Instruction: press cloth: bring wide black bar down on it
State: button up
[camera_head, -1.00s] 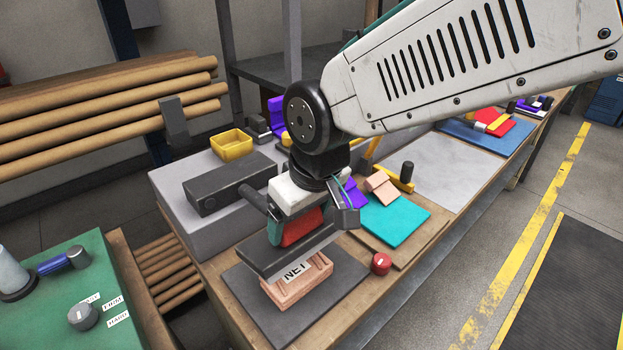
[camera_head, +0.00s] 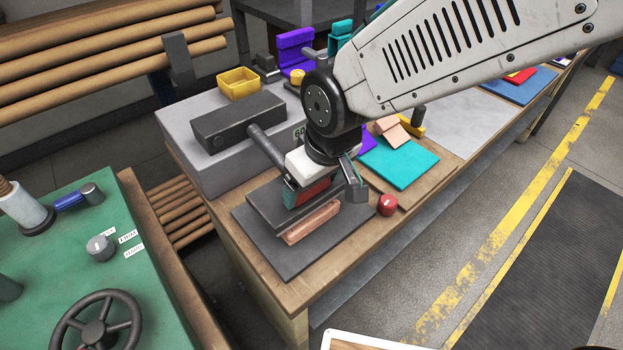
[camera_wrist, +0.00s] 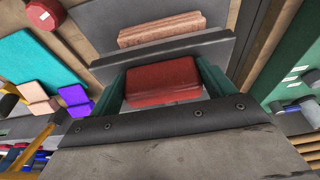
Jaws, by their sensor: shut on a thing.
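The wide black bar (camera_head: 262,208) lies low over the peach cloth (camera_head: 312,224), on the dark base plate (camera_head: 262,243). Only the cloth's near edge shows beyond the bar; the rest is hidden. In the wrist view the cloth (camera_wrist: 160,29) shows as a strip beyond the bar's edge (camera_wrist: 180,45). My gripper (camera_head: 310,187) is shut on the bar's red grip (camera_wrist: 163,80), with a green finger on each side of it. Whether the bar touches the cloth all along cannot be told.
A grey housing (camera_head: 188,150) stands behind the bar. A red knob (camera_head: 387,204) sits to the right of the plate, near the table's front edge. A turquoise sheet (camera_head: 400,164) lies further right. A green bench (camera_head: 60,255) with a handwheel (camera_head: 98,322) is at left.

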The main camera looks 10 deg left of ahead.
jog(key=shift+d+f, duration=0.15)
jog(key=shift+d, duration=0.05)
jog(key=o, duration=1.3)
jog(key=shift+r, duration=0.2)
jog(key=v, duration=0.7)
jog(key=shift+r, duration=0.25)
jog(key=shift+s+d, duration=0.1)
